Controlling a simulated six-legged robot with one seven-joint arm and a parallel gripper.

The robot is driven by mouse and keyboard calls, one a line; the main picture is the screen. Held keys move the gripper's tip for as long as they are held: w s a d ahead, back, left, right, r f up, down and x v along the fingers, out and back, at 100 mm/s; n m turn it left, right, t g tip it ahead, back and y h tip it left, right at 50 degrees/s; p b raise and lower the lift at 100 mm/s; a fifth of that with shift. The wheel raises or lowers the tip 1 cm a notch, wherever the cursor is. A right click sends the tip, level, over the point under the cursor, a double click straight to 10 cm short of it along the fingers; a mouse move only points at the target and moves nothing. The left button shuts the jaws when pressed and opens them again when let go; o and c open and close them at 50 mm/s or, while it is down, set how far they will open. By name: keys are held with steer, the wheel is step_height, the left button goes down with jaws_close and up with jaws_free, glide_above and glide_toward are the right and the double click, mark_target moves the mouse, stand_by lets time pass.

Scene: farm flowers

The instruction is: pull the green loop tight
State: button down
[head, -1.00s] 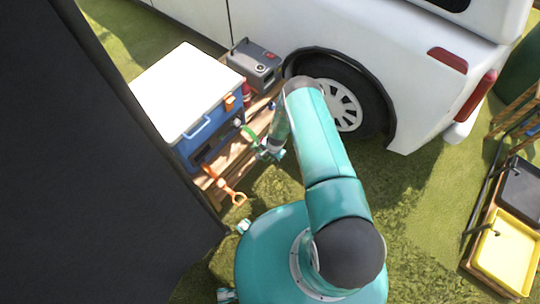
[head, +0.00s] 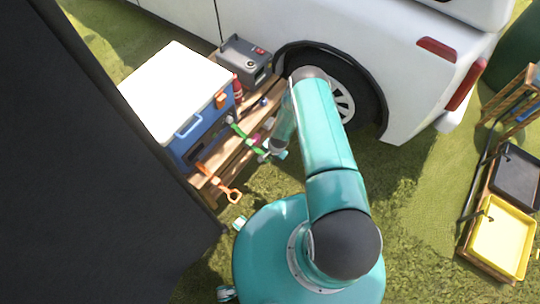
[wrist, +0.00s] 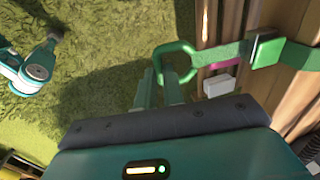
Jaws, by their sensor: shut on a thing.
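The green loop (wrist: 189,62) is a ring at the end of a flat green strap (wrist: 227,53). In the head view the strap (head: 240,131) runs nearly straight from the bench toward my gripper (head: 272,153). The fingertips are small there, and the exact grip is hard to see.
A blue cooler with a white lid (head: 178,92) and a grey box (head: 244,60) stand on a wooden bench (head: 228,157). An orange-handled tool (head: 228,191) lies at its front. A white vehicle (head: 390,50) is behind; a yellow tray (head: 501,243) is right. Grass lies between.

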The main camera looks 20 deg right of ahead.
steer(key=c, duration=1.5)
jaws_free()
steer(key=shift+s+d, duration=0.25)
steer(key=shift+w+a, duration=0.1)
step_height(320, 180, up, 14)
steer(key=s+d, duration=0.1)
steer(key=s, duration=0.1)
steer(key=shift+d+f, duration=0.15)
steer(key=shift+d, duration=0.05)
steer(key=shift+w, duration=0.1)
